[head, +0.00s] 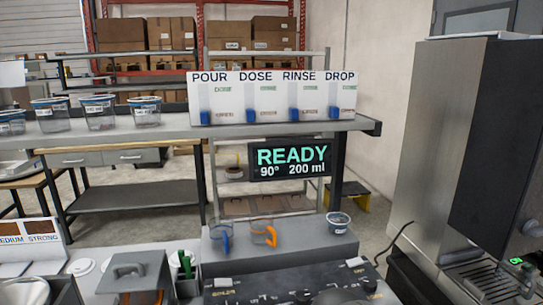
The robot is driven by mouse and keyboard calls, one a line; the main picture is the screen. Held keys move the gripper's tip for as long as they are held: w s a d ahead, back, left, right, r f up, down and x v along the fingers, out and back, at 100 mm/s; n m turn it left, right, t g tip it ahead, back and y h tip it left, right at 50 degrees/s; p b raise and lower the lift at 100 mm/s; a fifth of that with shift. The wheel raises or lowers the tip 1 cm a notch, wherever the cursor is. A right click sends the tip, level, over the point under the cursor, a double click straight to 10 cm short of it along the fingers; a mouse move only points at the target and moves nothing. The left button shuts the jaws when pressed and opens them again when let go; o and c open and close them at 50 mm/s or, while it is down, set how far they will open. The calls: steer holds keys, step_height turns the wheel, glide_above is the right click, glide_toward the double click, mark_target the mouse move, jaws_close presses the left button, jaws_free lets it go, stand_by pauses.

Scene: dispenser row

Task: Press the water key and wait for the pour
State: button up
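A dark display (290,162) reads READY, 90° and 200 ml in green and white. It hangs below the shelf, above a grey block. A dark panel (268,290) with several knobs and light labels lies at the bottom centre, cut by the frame edge. Its labels are too small to read, so I cannot tell which key is water. On the grey block (224,262) stand a clear cup with an orange handle (264,235), a cup with a blue handle (220,240) and a small clear tub (338,223). No pour is visible. My gripper is not in view.
A tall metal machine (440,130) fills the right. A lidded box (135,272) stands at lower left.

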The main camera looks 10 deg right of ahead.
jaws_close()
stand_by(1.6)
